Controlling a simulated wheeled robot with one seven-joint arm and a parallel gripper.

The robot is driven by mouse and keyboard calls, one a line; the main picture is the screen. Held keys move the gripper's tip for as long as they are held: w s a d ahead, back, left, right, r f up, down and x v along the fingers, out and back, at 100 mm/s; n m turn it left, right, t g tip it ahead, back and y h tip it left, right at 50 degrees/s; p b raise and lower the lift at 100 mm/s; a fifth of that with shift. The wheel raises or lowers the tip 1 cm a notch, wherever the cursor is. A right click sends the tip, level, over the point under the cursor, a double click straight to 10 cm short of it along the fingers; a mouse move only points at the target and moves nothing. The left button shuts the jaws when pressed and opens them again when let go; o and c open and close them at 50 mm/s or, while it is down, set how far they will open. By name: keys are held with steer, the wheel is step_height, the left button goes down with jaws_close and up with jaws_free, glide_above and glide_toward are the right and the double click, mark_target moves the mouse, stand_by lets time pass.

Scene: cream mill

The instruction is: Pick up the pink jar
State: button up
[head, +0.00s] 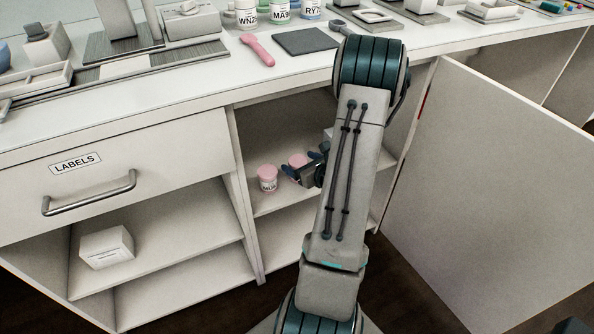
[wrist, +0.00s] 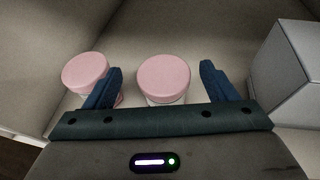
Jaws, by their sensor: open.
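Two jars with pink lids stand on the upper shelf inside the open cabinet. The left pink jar (head: 267,178) has a white label and also shows in the wrist view (wrist: 85,71), partly behind my left finger. The other pink jar (head: 297,160) is partly hidden by my gripper in the head view. In the wrist view this second jar (wrist: 164,78) lies between my two fingers, with a gap on each side. My gripper (head: 291,172) is open inside the cabinet, and its fingers show in the wrist view (wrist: 160,86).
A grey box (wrist: 291,70) stands right of my right finger. The cabinet door (head: 483,180) is swung open at the right. The counter (head: 150,98) lies above, with a labelled drawer (head: 90,183) at left. A white box (head: 106,247) sits on the left shelf.

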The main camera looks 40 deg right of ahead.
mark_target(299, 161)
steer(key=b+x, duration=0.1)
steer(key=x, duration=0.3)
steer(key=shift+d+f, duration=0.2)
steer(key=c, duration=1.1)
steer(key=shift+r, duration=0.1)
